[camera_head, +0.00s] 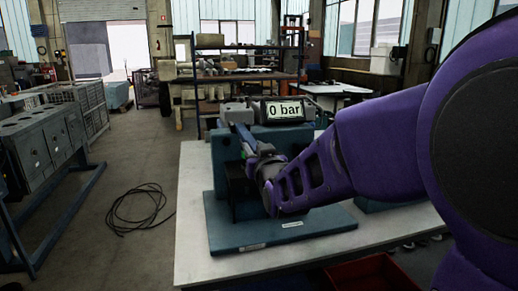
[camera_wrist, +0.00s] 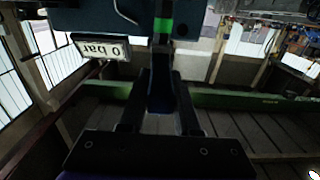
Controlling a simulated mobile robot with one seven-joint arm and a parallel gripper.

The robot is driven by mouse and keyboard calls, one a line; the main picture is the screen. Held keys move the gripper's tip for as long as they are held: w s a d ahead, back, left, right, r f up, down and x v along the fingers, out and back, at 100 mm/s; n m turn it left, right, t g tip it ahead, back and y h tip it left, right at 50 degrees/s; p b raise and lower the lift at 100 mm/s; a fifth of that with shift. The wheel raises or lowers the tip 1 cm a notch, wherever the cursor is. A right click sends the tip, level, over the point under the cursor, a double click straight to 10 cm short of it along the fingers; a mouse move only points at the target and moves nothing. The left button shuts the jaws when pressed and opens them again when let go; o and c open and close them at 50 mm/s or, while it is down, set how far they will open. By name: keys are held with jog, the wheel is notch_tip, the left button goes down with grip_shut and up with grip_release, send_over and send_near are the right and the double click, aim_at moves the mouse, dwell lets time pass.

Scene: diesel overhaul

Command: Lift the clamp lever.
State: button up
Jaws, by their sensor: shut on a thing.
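The clamp lever, a slim blue bar (camera_head: 244,135), rises at a slant from the front of a teal test stand (camera_head: 222,150) on the white table. In the wrist view the dark blue lever (camera_wrist: 163,92) lies between my two black fingers, with a green band further along it. My gripper (camera_head: 262,160) is shut on the lever; it also shows in the wrist view (camera_wrist: 161,88). In the head view the purple arm comes in from the right and hides part of the stand, and the grip itself is hard to make out.
A display (camera_head: 283,111) reading "0 bar" stands on top of the stand, right of the lever. The stand's teal base plate (camera_head: 290,234) lies on the white table (camera_head: 190,200). A red bin (camera_head: 365,272) is at the front. A black cable (camera_head: 140,207) lies on the floor left.

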grip_shut()
dwell(1.0)
